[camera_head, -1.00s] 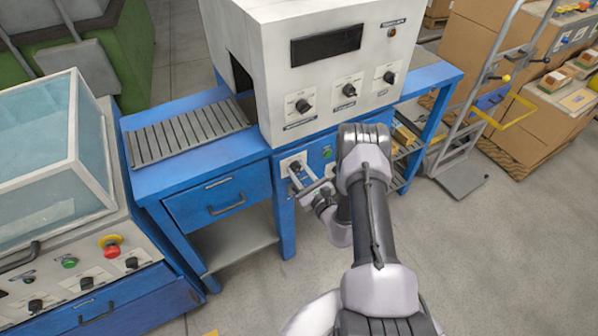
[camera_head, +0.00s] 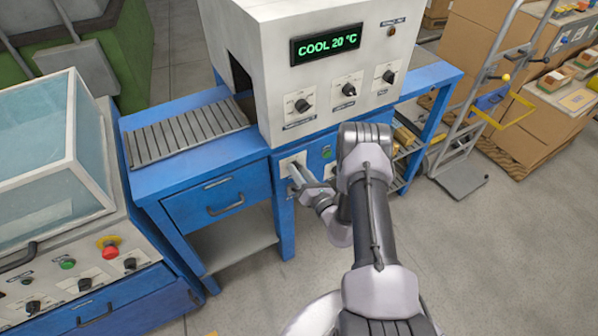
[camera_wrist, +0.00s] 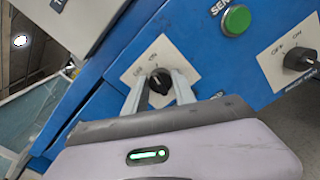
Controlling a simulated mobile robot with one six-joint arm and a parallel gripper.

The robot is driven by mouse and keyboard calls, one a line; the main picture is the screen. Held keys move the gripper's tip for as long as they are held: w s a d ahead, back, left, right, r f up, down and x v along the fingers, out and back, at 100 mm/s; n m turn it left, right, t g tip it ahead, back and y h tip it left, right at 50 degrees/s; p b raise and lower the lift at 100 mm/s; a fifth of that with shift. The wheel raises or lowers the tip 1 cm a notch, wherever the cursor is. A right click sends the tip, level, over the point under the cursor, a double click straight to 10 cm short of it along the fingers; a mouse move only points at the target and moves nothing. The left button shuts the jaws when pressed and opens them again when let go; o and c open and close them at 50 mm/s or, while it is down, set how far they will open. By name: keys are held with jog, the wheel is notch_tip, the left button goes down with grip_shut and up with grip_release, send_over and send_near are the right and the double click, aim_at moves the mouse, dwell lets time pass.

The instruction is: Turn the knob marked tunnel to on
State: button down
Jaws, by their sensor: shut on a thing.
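A black knob (camera_wrist: 160,82) sits on a white plate (camera_wrist: 140,70) with OFF and ON marks, on the blue front panel under the tunnel machine. My gripper (camera_wrist: 160,92) is shut on this knob, with one finger on each side, in the wrist view. In the head view my gripper (camera_head: 298,176) reaches the left plate of the panel, and its fingers mostly hide the knob. The tunnel machine (camera_head: 270,80) is a white box on a blue bench, and its display (camera_head: 327,44) is lit green, reading COOL 20 °C.
A green button (camera_wrist: 236,19) and a second OFF/ON knob (camera_wrist: 299,59) are to the right on the same panel. More knobs (camera_head: 348,89) are on the machine's face. A drawer (camera_head: 218,196) is left of the panel, and a hand truck (camera_head: 463,150) stands to the right.

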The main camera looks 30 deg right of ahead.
jog(key=shift+f+m, duration=0.1)
jog(key=shift+m, duration=1)
jog(key=c, duration=1)
grip_release()
jog(key=s+p, duration=0.1)
jog(key=s, duration=0.4)
jog(key=s+p, duration=0.2)
jog(key=s, duration=0.4)
jog(key=s+p, duration=0.1)
jog(key=s, duration=0.5)
jog(key=shift+s+d, duration=0.25)
jog(key=shift+d, duration=0.05)
